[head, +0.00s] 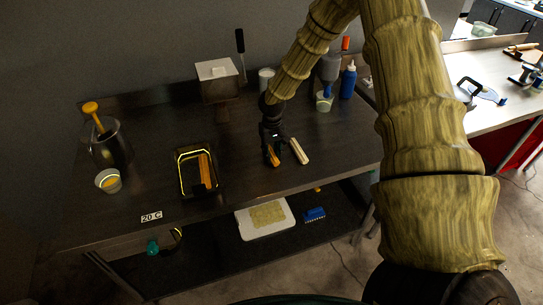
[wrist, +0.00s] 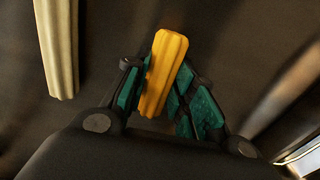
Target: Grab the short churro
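The short churro is a ridged yellow-orange stick (wrist: 162,75) in the wrist view, lying between my gripper's two green-padded fingers (wrist: 160,88). Both pads appear to touch its sides, so the gripper looks shut on it. One end sticks out past the fingertips, and its lower part is partly hidden by the gripper. In the head view my gripper (head: 272,146) is low over the table, with the orange churro (head: 274,159) at its fingertips. I cannot tell whether the churro is off the table. A longer pale stick (head: 299,151) lies just to the right, apart from it; it shows at upper left in the wrist view (wrist: 57,45).
A dark tray (head: 217,185) holding an orange stick (head: 205,170) stands to the left on the dark table. A white cup (head: 108,181) and a metal pot (head: 111,146) stand farther left. A boxy dispenser (head: 217,88) and bottles (head: 348,80) stand at the back.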

